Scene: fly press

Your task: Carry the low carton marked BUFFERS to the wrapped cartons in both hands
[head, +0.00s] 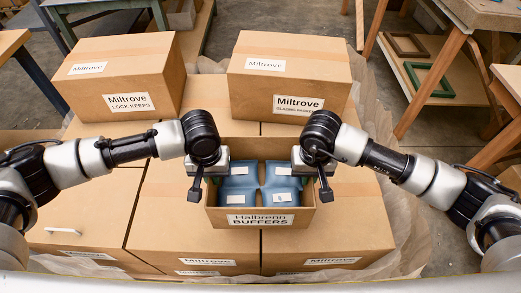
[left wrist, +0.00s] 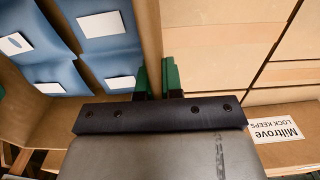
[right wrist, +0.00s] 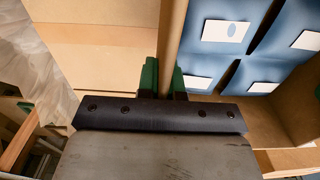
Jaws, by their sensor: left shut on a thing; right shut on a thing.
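The low open carton marked BUFFERS (head: 306,217) is upright over the wrapped cartons (head: 170,225), its label facing me. Several blue packs with white labels (head: 240,185) lie inside. My left gripper (head: 210,178) is shut on its left wall; the left wrist view shows the green fingers (left wrist: 156,77) on either side of the wall (left wrist: 148,30). My right gripper (head: 306,170) is shut on its right wall, which shows between the green fingers (right wrist: 163,76) in the right wrist view. I cannot tell whether the carton's bottom touches the cartons below.
Two Miltrove cartons, LOCK KEEPS (head: 125,70) and another (head: 290,75), stand on the stack's far side, with a gap between them. Loose wrap (head: 400,215) hangs at the right. Wooden benches with frames (head: 430,80) stand at the right and a table (head: 12,45) at far left.

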